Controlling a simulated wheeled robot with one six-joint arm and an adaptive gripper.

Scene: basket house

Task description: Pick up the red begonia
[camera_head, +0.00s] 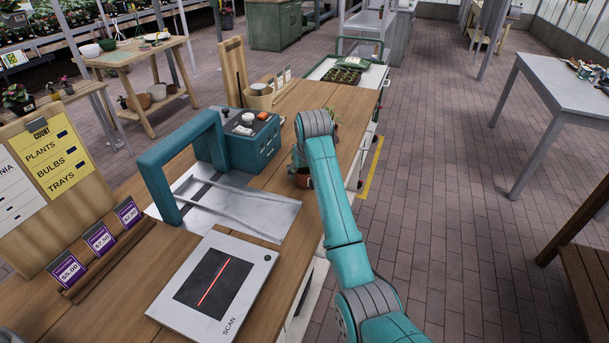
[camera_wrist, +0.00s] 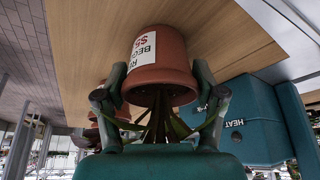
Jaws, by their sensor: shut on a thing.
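The red begonia's terracotta pot (camera_wrist: 165,65) fills the middle of the wrist view, upside down in that picture. Its white label is partly readable, with "BE" and "$5". Green stems (camera_wrist: 160,120) come out of the pot; the flowers are hidden. My gripper (camera_wrist: 160,72) has a finger on either side of the pot near its rim, shut on it. In the head view a small part of a pot (camera_head: 303,181) shows beside my teal arm, which hides the rest and most of my gripper. I cannot tell whether the pot touches the counter.
The wooden counter (camera_head: 290,103) holds a teal heat sealer (camera_head: 255,143), a scan plate (camera_head: 215,285) and price tags (camera_head: 101,240). Another labelled pot (camera_wrist: 112,113) shows behind the left finger in the wrist view. A tray (camera_head: 342,76) lies at the counter's far end.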

